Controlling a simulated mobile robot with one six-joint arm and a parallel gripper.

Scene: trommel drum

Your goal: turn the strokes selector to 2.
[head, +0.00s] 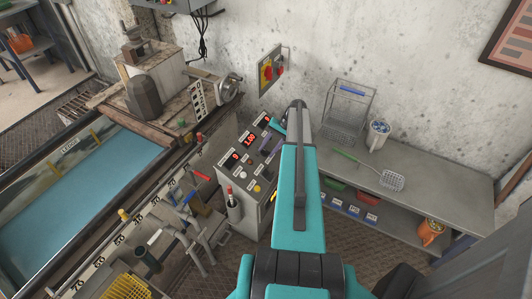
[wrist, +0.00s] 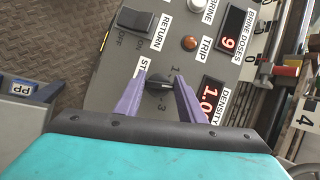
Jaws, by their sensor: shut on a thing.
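The strokes selector (wrist: 160,86) is a dark knob on the grey control panel (wrist: 110,90) in the wrist view. A label starting "ST" sits beside it, partly covered by a finger. The marks 1 and 3 show around the knob; I cannot make out a 2, and the knob's exact setting is unclear. My gripper (wrist: 162,82) has its two purple fingers on either side of the knob, shut on it. In the head view my gripper (head: 271,143) is at the panel's right side, and my arm hides the knob.
Close to the knob are the RETURN rocker switch (wrist: 135,19), the orange TRIP lamp (wrist: 190,43) and red displays for BRINE DOSES (wrist: 232,32) and DENSITY (wrist: 211,100). A grey bench (head: 430,187) with a wire basket (head: 346,112) and mug (head: 378,135) stands right.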

